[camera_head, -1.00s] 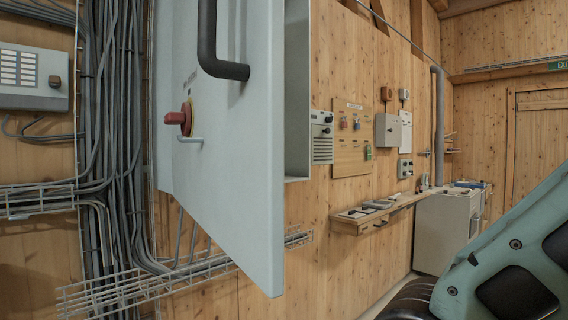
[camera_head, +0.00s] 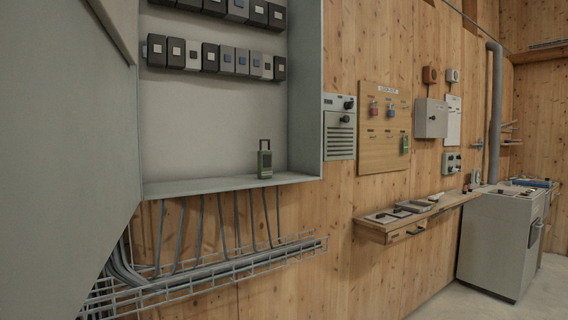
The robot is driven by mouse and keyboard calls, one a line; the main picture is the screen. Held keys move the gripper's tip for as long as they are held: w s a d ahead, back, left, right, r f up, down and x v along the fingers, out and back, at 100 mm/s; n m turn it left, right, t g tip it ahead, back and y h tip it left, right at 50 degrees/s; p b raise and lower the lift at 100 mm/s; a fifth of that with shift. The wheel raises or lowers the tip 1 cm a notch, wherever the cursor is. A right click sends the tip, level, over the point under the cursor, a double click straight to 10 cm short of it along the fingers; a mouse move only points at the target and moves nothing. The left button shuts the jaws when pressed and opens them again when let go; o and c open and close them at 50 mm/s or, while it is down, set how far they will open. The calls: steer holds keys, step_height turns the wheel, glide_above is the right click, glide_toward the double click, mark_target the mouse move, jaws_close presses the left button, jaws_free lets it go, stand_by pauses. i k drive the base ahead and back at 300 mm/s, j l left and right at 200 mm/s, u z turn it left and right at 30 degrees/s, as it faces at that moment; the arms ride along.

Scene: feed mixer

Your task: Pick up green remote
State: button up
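A green remote (camera_head: 264,160) with a dark keypad or screen area stands upright on the bottom ledge of the open grey wall cabinet (camera_head: 215,186), towards its right side. A second small green item (camera_head: 405,144) hangs at the right edge of the wooden lock-out board on the wall. My gripper is not in view, so its state and its distance from the remote do not show.
The cabinet's open door (camera_head: 60,130) fills the left. Dark switch modules (camera_head: 208,57) line the cabinet back. A wire cable tray (camera_head: 200,272) runs below. A wooden shelf (camera_head: 375,232) juts out at right, with a grey floor cabinet (camera_head: 492,240) beyond.

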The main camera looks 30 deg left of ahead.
mark_target(264, 157)
steer(key=i, duration=2)
